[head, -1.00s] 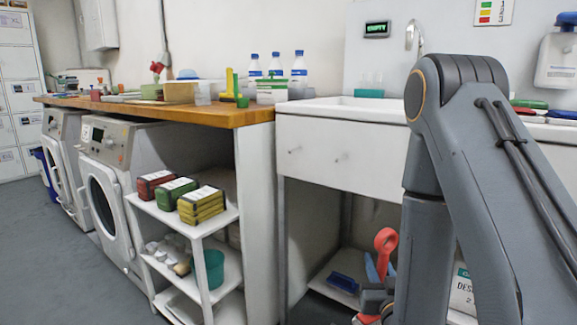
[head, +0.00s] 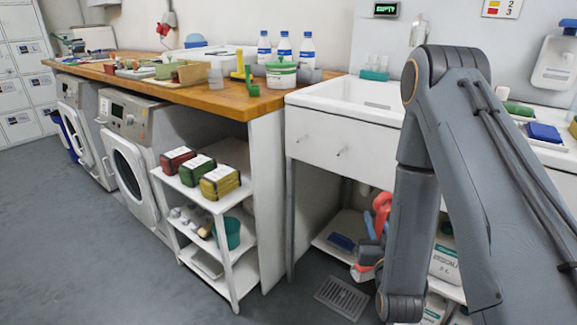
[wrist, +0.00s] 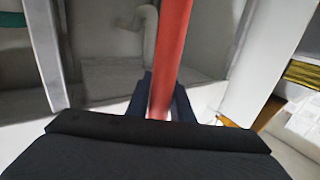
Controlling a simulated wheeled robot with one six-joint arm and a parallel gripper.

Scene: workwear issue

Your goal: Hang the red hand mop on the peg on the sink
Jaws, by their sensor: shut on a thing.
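My gripper (wrist: 163,108) is shut on the red handle of the hand mop (wrist: 172,45), which runs up the middle of the wrist view between the dark fingers. In the head view, the red looped end of the mop (head: 382,202) shows beside my arm, below the sink front.
A white shelf rack (head: 235,260) with boxes stands left of the sink, under a wooden worktop (head: 215,98) with bottles and tools. A low shelf (head: 325,240) below the sink holds a blue brush (head: 341,242). The floor (head: 130,265) in front is clear, with a drain grate (head: 342,298).

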